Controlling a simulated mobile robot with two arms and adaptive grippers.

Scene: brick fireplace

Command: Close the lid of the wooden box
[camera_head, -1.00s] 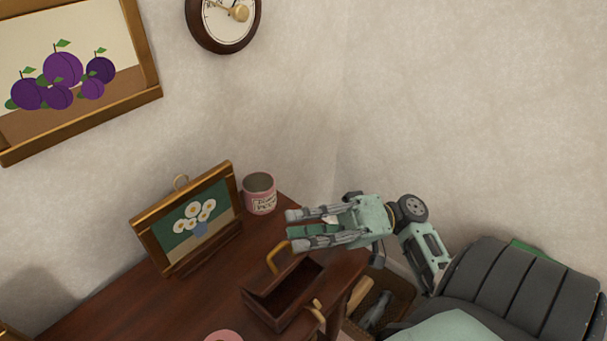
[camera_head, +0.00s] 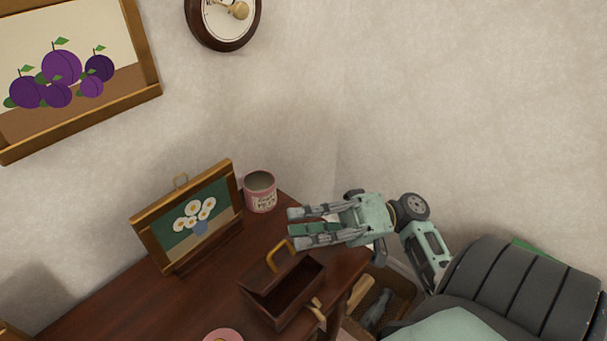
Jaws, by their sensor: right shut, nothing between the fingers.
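The dark wooden box (camera_head: 301,300) stands near the right end of the wooden table. Its lid (camera_head: 264,274) is raised at the left side, with a brass loop handle (camera_head: 279,256) on it, and the dark inside shows. A small tan piece sits at the box's right side. My right gripper (camera_head: 291,228) reaches in from the right, above and behind the box, fingers pointing left. It is shut and empty, and looks apart from the lid and handle. My left gripper is not in view.
A pink and white mug (camera_head: 260,194) stands at the table's back corner, close to the right gripper's fingertips. A framed flower picture (camera_head: 192,220) stands left of the box. A pink round item (camera_head: 222,335) lies at the bottom edge. Table (camera_head: 152,303) is bare at left.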

